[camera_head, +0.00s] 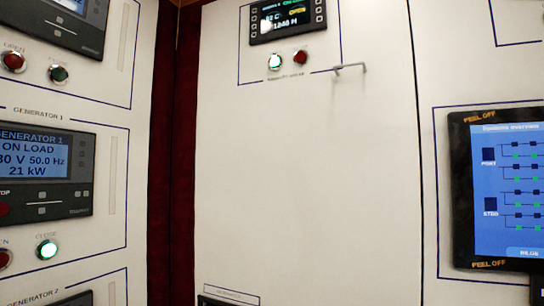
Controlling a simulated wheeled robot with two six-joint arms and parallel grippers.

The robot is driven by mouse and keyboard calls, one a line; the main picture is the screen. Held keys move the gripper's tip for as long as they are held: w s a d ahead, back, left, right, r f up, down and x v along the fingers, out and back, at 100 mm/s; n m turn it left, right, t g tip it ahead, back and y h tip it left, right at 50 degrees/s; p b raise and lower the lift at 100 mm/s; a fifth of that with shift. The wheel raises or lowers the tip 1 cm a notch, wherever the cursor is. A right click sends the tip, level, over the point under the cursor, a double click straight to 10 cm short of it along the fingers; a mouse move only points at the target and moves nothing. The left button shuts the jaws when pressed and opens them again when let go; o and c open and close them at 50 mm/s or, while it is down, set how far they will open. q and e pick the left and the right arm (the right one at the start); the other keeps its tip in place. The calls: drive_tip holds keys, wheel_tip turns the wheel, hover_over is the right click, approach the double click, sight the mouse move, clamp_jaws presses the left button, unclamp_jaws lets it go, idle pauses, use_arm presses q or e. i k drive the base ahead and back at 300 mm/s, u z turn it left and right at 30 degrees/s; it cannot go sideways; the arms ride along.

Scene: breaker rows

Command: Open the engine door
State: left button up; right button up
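A tall white cabinet door (300,190) fills the middle of the head view. It looks closed, flush with the panel to its right. I cannot tell from the picture whether this is the engine door. A small grey metal handle (350,67) sticks out near its upper right. Above the handle's left are a lit green-white button (275,62), a red button (300,57) and a small display (287,18). Neither of my grippers is in view.
A left panel labelled Generator 1 (40,165) carries displays and buttons. A dark red gap (173,150) separates it from the middle door. A touchscreen (505,190) sits on the right panel. No loose objects show in front of the panels.

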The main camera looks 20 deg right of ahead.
sight(308, 186)
drive_tip(key=z, duration=2.5)
drive_tip(key=k, duration=0.8)
drive_tip(key=u, duration=1.55)
